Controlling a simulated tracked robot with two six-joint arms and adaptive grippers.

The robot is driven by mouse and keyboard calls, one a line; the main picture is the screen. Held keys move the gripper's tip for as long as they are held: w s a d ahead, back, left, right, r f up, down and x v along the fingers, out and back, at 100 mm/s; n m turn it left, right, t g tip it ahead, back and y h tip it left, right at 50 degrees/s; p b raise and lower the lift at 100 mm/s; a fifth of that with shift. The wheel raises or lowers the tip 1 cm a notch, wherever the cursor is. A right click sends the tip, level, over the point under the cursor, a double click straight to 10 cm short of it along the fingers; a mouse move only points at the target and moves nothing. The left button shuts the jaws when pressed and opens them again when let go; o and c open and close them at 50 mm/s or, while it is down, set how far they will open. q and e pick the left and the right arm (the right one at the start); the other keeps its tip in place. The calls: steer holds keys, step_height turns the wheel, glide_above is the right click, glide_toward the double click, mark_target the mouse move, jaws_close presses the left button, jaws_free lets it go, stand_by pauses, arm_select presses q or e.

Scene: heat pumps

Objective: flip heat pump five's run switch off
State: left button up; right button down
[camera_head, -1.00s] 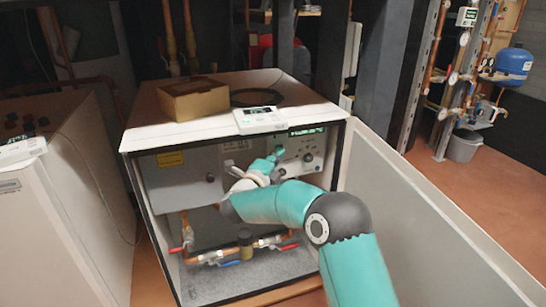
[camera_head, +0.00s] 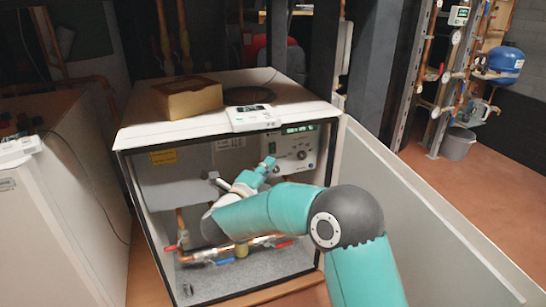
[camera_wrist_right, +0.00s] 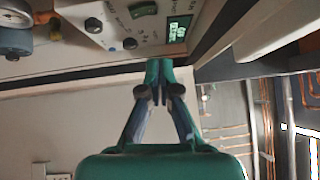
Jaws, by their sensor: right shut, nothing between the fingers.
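The heat pump (camera_head: 136,133) stands in the middle of the head view with its front open. Its control panel (camera_head: 307,152) is inside at the upper right, with a lit green display and a dark round knob. In the wrist view the panel (camera_wrist_right: 110,14) shows a green rocker (camera_wrist_right: 143,9), which looks like the run switch, beside the green display (camera_wrist_right: 178,29); I cannot tell its position. My right gripper (camera_head: 270,163) is shut and empty at the panel's left side. In the wrist view its fingertips (camera_wrist_right: 159,64) are together, apart from the rocker. My left gripper is not in view.
A cardboard box (camera_head: 188,99) and a white controller (camera_head: 252,117) lie on the pump's top. Copper pipes with red and blue valve handles (camera_head: 226,261) run below my right arm. An open white side panel (camera_head: 420,215) stands at the right.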

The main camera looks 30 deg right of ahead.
steer(key=v, duration=0.5)
steer(key=shift+r+p, duration=0.35)
steer(key=shift+r, duration=0.05)
step_height(320, 180, down, 23)
steer(key=s+d+n+t+y, duration=0.1)
steer(key=s+d+n+y, duration=0.1)
steer(key=n+y, duration=0.55)
steer(key=s+a+f+n+g+y, duration=0.3)
steer(key=s+a+f+n+y, duration=0.2)
steer(key=s+a+f+n, duration=0.3)
steer(key=s+a+f+n+g+y, duration=0.2)
steer(key=s+a+f+n+y, duration=0.35)
steer(key=f, duration=0.55)
steer(key=s+a+n+g+y, duration=0.2)
steer(key=s+a+n+g, duration=0.45)
steer(key=s, duration=0.75)
step_height(320, 180, up, 37)
steer(key=a+n+t+p, duration=0.1)
steer(key=a+p, duration=0.1)
steer(key=p, duration=3.5)
steer(key=shift+f+p, duration=0.15)
steer(key=shift+p, duration=0.15)
